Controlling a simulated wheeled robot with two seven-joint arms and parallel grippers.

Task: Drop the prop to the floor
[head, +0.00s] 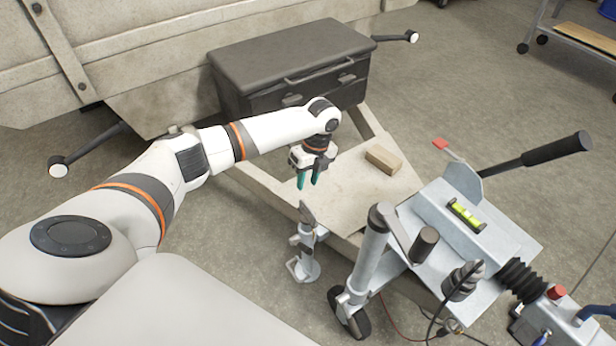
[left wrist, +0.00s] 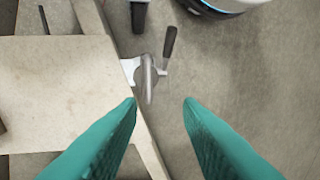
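A grey metal prop (head: 305,255) stands at the near edge of the trailer frame, upright, with a foot plate low down and a dark handle at its top. From above, the prop (left wrist: 148,80) shows in the left wrist view with its dark handle (left wrist: 169,48) pointing up the picture, beside the frame's edge. My left gripper (head: 309,182) is above and a little behind the prop in the head view. Its teal fingers (left wrist: 160,103) are apart with nothing between them. They look clear of the prop. Whether the foot touches the floor I cannot tell. My right gripper is not in view.
A wooden block (head: 383,159) lies on the frame's board (head: 345,200). A dark toolbox (head: 290,65) stands behind. The jockey wheel (head: 348,312) and its post (head: 371,250) stand right of the prop. A spirit level (head: 466,215) lies on the hitch. Floor left of the prop is clear.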

